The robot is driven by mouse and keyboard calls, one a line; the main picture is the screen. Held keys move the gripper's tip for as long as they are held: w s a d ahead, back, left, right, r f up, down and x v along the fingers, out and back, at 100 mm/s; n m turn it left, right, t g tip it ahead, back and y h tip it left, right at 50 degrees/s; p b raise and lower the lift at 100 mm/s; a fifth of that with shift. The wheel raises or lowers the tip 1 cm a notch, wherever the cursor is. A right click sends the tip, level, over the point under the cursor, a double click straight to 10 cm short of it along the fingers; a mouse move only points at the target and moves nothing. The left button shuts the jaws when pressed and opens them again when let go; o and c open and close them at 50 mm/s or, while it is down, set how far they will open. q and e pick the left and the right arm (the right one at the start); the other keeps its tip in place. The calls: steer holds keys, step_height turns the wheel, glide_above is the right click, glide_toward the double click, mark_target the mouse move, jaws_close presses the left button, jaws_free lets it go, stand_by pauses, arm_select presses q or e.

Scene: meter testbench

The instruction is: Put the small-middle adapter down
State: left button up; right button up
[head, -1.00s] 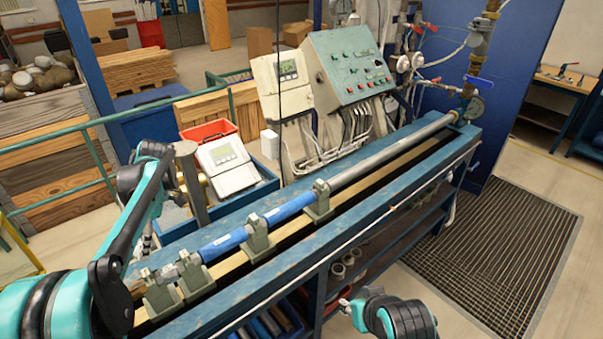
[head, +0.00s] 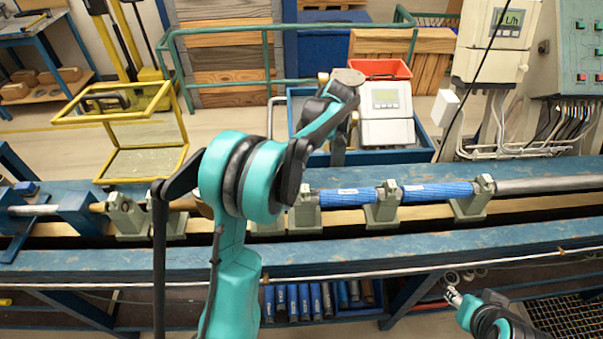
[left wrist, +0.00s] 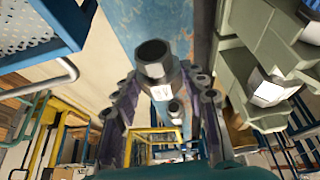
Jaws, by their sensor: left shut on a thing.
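In the left wrist view my left gripper (left wrist: 160,108) is shut on a dark grey metal adapter (left wrist: 155,68). The adapter has a hexagonal collar, an open round end and a white label. It sits between the fingers, with the blue bench surface behind it.
Grey-green clamps (head: 383,208) stand along the blue bench (head: 400,258), holding blue pipe sections (head: 437,191). They also show close at the right in the left wrist view (left wrist: 262,85). Behind the bench are a blue crate (head: 424,140) and a grey post (head: 338,148).

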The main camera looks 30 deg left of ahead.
arm_select(q)
steer(key=shift+f+b, duration=0.75)
steer(key=shift+f, duration=1.6)
steer(key=shift+f, duration=0.15)
steer(key=o, duration=1.4)
steer(key=shift+o, duration=0.2)
